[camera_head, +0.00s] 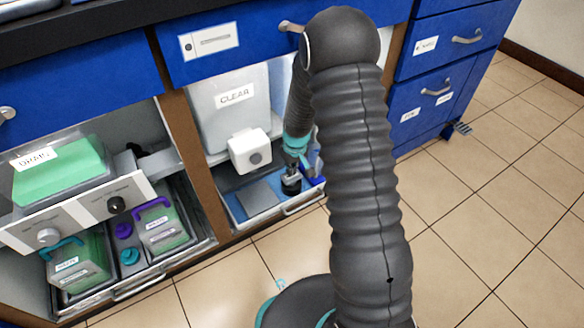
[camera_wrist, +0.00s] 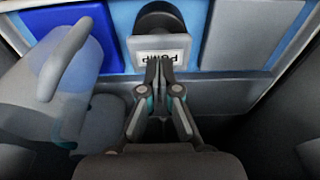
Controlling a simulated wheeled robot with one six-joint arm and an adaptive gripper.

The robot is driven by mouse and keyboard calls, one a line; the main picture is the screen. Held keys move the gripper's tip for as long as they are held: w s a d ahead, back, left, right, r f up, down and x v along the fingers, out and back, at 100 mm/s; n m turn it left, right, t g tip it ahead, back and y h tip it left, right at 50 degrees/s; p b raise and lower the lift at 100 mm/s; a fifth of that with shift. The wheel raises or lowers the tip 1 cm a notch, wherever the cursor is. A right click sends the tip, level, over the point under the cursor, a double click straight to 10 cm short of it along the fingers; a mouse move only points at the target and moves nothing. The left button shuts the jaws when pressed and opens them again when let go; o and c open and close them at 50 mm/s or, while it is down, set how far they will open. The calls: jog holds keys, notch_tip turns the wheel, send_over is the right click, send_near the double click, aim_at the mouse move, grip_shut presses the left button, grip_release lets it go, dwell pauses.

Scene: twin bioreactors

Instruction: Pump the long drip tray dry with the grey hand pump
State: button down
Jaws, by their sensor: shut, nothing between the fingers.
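The hand pump (camera_wrist: 160,42) shows in the wrist view as a light grey block with an upside-down PUMP label and a dark round knob. My gripper (camera_wrist: 158,64) is shut and empty, with its fingertips at the label's edge; I cannot tell whether they touch it. In the head view my arm reaches into the open middle bay, and the tip of my gripper (camera_head: 291,182) is small and dark there. The pump is hard to make out in that view. The blue-floored tray (camera_head: 232,207) lies low in this bay with a metal front edge. No liquid can be made out in it.
A tank labelled CLEAR (camera_head: 235,112) with a white box (camera_head: 250,151) stands above the tray. A grey plate (camera_head: 258,197) lies on the blue floor.

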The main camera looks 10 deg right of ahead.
jog(key=shift+f+b, duration=0.55)
jog(key=shift+f, duration=0.75)
jog(key=shift+r, duration=0.1)
jog(key=shift+r+p, duration=0.85)
jog(key=shift+r, duration=0.7)
jog(key=shift+f, duration=0.1)
